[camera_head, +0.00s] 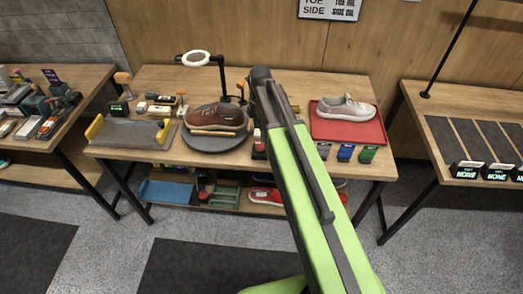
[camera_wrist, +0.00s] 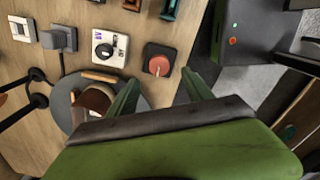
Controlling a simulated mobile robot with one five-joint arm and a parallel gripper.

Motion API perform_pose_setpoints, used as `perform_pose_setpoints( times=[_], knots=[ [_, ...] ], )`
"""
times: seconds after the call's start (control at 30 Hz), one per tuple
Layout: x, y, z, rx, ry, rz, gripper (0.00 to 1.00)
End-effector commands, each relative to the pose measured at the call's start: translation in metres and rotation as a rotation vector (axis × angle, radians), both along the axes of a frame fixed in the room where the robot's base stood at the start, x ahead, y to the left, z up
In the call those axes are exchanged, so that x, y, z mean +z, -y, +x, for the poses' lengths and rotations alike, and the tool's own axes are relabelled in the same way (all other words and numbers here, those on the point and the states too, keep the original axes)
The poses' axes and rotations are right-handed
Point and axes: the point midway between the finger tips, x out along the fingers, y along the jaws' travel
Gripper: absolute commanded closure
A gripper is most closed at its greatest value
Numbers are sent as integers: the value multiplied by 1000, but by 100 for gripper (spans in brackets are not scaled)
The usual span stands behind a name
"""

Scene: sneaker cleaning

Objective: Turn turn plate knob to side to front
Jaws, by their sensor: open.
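The dark grey round turn plate (camera_head: 203,143) carries a brown shoe (camera_head: 216,116) with its length running left to right in the head view. The plate (camera_wrist: 62,108) and part of the shoe (camera_wrist: 92,101) also show in the wrist view. A dark box with a round red knob (camera_wrist: 159,62) and a white box with a dark dial (camera_wrist: 106,49) lie beyond my fingertips. I cannot tell which is the turn plate knob. My gripper (camera_wrist: 160,82) is open and empty, its green fingers apart, with the red knob ahead of the gap. My arm hides its fingers in the head view.
A red tray (camera_head: 350,132) with a light shoe (camera_head: 346,108) is right of my arm. Small coloured boxes (camera_head: 345,152) stand along the front edge.

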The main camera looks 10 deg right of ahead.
Motion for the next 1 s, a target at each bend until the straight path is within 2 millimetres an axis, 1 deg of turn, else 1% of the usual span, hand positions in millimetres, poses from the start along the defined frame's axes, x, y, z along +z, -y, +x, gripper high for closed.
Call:
perform_pose_setpoints(
  times=[0.03, 0.2, 0.3, 0.4, 0.67, 0.77, 1.0],
  knots=[
    [-22, 0, 0, 0, 0, 0, 41],
    [-56, 0, 0, 0, 0, 0, 41],
    [-69, -1, 0, 0, 0, 0, 41],
    [-75, -1, 0, 1, 0, 0, 41],
    [-73, -1, 0, 1, 0, 0, 41],
    [-73, -1, 0, 1, 0, 0, 52],
    [-73, -1, 0, 1, -1, 0, 84]
  ],
)
